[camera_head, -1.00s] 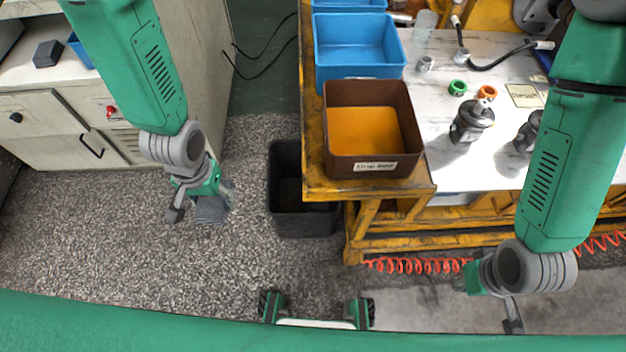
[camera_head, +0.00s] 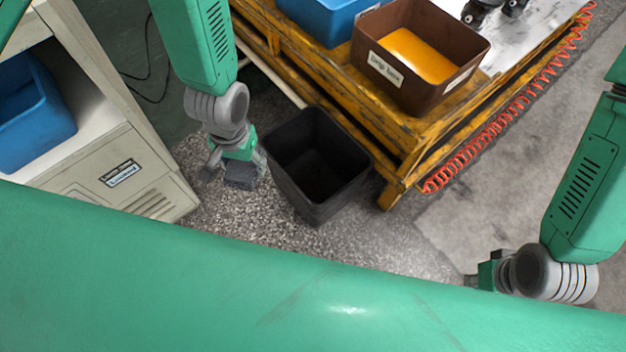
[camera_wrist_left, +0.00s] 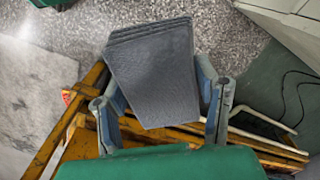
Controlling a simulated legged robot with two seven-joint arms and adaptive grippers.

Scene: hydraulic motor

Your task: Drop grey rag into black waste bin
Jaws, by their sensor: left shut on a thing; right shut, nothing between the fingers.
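The grey rag (camera_wrist_left: 155,72) is a folded, ribbed-edged cloth held between the fingers of my left gripper (camera_wrist_left: 160,105). In the head view the rag (camera_head: 241,175) hangs below my left gripper (camera_head: 228,168), just left of the bin. The black waste bin (camera_head: 287,187) stands upright on the floor, open at the top, and its visible inside looks empty. The rag is beside the bin's left rim, not over the opening. My right gripper (camera_head: 478,277) is at the lower right, away from the bin; its fingertips are mostly hidden.
A yellow workbench (camera_head: 395,158) stands right of the bin, with a brown box (camera_head: 425,85) and a blue box (camera_head: 322,22) on it. A beige cabinet (camera_head: 125,185) with a blue bin (camera_head: 35,125) is at left. A red coiled hose (camera_head: 480,140) runs along the bench edge.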

